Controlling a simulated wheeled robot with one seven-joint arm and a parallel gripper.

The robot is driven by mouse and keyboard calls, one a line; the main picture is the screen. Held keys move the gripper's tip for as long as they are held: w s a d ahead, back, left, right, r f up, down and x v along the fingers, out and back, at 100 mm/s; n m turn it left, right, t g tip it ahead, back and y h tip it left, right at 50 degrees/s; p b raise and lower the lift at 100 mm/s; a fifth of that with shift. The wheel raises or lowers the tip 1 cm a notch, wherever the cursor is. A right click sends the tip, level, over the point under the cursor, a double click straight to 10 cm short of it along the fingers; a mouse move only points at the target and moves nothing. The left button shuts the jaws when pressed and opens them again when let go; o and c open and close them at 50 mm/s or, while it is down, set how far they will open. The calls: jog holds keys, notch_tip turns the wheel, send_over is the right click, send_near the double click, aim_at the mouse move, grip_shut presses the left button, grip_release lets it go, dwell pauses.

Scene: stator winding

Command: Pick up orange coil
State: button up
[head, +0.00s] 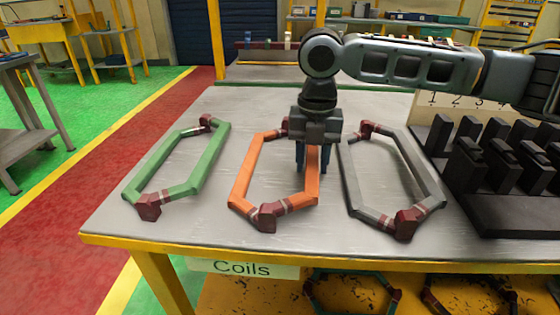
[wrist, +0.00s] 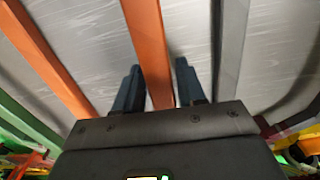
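The orange coil (head: 242,184) lies on the metal table between a green coil (head: 208,163) and a grey coil (head: 416,166). Its ends have dark red blocks. My gripper (head: 313,168) points down over its right long side. In the wrist view, the two blue fingers of my gripper (wrist: 159,84) are apart, one on each side of the orange coil's bar (wrist: 150,50). Small gaps show between the fingers and the bar. The fingertips' exact height against the bar is hard to tell.
A black stand with several upright slots (head: 490,190) and a numbered board (head: 455,101) is on the right of the table (head: 180,236). The grey coil is close to the right of my gripper. More coils lie on the shelf below (head: 350,290).

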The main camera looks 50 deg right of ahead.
grip_shut()
jog(key=shift+r, duration=0.15)
dwell(0.5)
